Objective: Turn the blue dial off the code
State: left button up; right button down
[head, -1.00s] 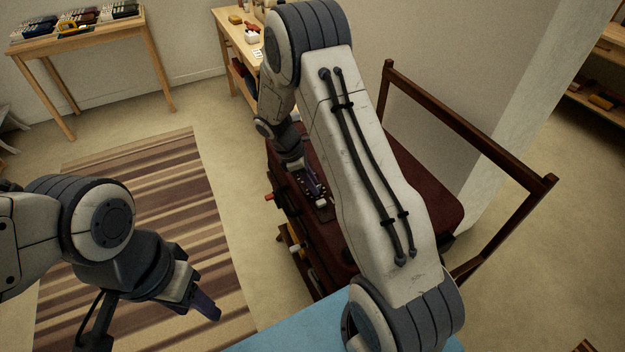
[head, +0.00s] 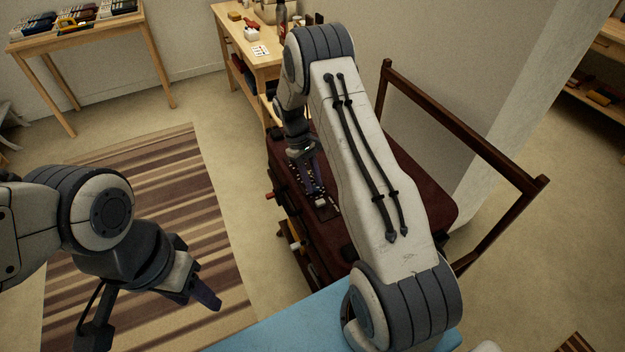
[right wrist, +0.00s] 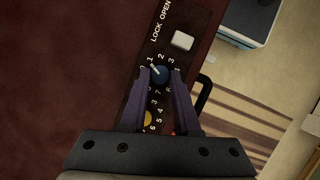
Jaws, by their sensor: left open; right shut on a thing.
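A dark red suitcase (head: 435,203) lies under my right arm; its leather fills the left of the right wrist view (right wrist: 60,80). Its dark lock panel there carries the words LOCK OPEN, a white button (right wrist: 182,40) and the blue dial (right wrist: 161,76). My right gripper (right wrist: 160,72) is shut on the blue dial, one finger on each side. The dial's white pointer points up and left, near the 1. A yellow dial (right wrist: 148,118) shows between the fingers, and a bit of red beside it. In the head view my left gripper (head: 207,294) is open and empty, above the rug.
A dark wooden frame (head: 455,125) stands behind and right of the suitcase. A striped rug (head: 160,190) covers the floor at left. Tables with goods (head: 75,42) (head: 248,45) stand at the back. A blue surface (head: 270,333) is at the front.

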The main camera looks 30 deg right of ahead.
jog(key=shift+m+y, duration=0.3)
jog(key=shift+m, duration=0.3)
jog(key=shift+d, duration=0.1)
jog(key=c, duration=0.6)
grip_release()
jog(key=shift+c, duration=0.2)
jog(key=v, duration=1)
jog(key=shift+w+r+b, duration=0.2)
jog(key=shift+b, duration=0.25)
